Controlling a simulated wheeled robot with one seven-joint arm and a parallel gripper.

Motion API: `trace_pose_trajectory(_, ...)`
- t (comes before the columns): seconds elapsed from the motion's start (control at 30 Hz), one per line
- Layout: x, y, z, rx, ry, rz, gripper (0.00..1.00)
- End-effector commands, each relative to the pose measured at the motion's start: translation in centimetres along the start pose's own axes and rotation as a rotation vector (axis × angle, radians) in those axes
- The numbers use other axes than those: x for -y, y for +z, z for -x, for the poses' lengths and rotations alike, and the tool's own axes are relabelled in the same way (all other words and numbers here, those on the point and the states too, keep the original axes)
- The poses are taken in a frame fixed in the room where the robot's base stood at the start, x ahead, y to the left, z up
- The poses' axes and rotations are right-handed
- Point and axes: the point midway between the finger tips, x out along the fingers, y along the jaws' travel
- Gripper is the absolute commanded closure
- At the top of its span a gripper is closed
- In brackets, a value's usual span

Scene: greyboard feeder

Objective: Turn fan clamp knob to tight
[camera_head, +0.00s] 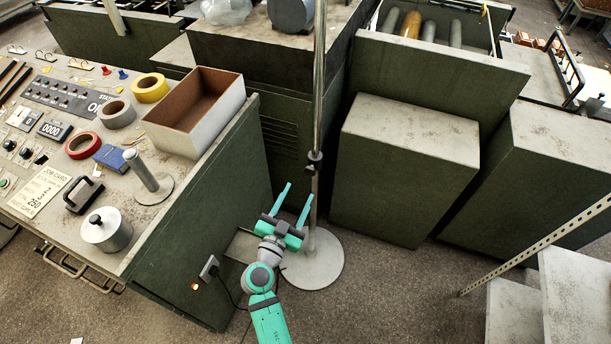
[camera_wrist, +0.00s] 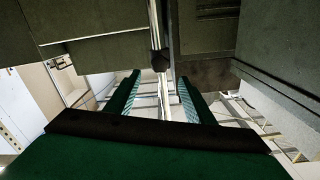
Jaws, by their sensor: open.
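The fan pole (camera_head: 319,85) is a thin upright metal tube on a round pale base (camera_head: 318,268). A small dark clamp knob (camera_head: 315,156) sits on the pole. In the wrist view the dark knob (camera_wrist: 160,61) shows on the pole, ahead of and between my fingertips. My gripper (camera_head: 298,192) is teal, open and empty, pointing up toward the knob from below. The knob is beyond the fingertips, and no contact shows. In the wrist view both fingers of my gripper (camera_wrist: 158,88) stand apart. The knob's turn angle is too small to tell. The fan head is out of view.
A control desk (camera_head: 213,190) stands left, with an open box (camera_head: 220,125), tape rolls (camera_head: 150,88) and a metal post (camera_head: 142,172) on top. Green cabinets (camera_head: 400,185) stand right of the pole. A plug with a cable (camera_head: 209,268) is at the desk's side.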

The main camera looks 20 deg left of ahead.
Motion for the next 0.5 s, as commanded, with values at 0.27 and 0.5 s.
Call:
trace_pose_trajectory(0.27, 0.0, -0.1, -5.1, -0.001, 0.001, -0.001, 0.51)
trace_pose_trajectory(0.5, -0.1, 0.0, -7.8, 0.000, 0.001, 0.000, 0.51)
